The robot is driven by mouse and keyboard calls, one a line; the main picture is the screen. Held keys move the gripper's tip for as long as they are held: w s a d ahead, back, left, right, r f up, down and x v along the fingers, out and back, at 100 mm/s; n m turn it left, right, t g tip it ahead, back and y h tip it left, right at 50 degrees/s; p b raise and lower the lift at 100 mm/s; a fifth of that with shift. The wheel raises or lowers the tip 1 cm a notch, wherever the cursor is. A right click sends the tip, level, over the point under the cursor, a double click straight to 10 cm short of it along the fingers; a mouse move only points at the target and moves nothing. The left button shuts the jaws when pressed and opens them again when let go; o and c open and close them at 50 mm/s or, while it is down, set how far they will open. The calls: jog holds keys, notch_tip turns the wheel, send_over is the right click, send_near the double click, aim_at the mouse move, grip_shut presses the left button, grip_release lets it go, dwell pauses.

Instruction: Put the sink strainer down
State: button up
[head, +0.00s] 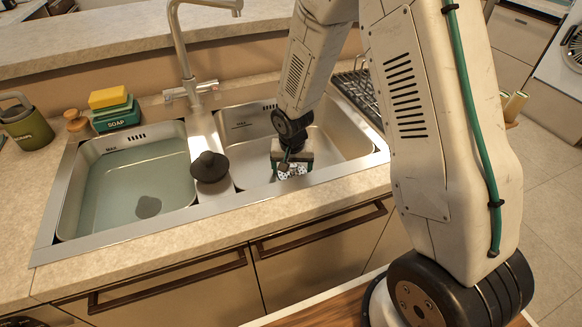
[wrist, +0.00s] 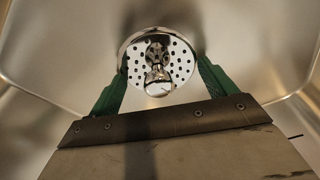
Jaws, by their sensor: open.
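The sink strainer (wrist: 178,56) is a shiny perforated metal disc with a knob in its middle. In the wrist view it lies ahead between the green fingers of my gripper (wrist: 157,85), which stand apart on either side of it. I cannot tell whether the fingers touch its rim. In the head view the strainer (head: 292,171) shows below my gripper (head: 291,172), inside the right sink basin (head: 240,123). The basin floor around it is partly hidden by my arm.
The left basin (head: 130,180) holds water. A black plug (head: 210,167) sits on the divider. A faucet (head: 190,85) stands behind. A dark rack (head: 358,92) is at the right.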

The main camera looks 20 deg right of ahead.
jog(key=shift+s+d+f, duration=0.2)
jog(key=shift+s, duration=0.1)
jog(key=shift+w+r, duration=0.1)
jog(key=shift+r, duration=0.1)
notch_tip(320, 180, up, 11)
jog(key=s, duration=0.1)
jog(key=s+d+r+n, duration=0.2)
jog(key=s+r, duration=1)
jog(key=r, duration=0.3)
jog(key=s+r+n, duration=0.1)
jog(key=s+r, duration=0.2)
jog(key=s, duration=0.5)
jog(key=s+r+n, duration=0.1)
jog(key=s+r, duration=0.1)
jog(key=s, duration=0.6)
jog(key=shift+s+d+r+n+y, duration=0.3)
jog(key=shift+s+d+r, duration=0.1)
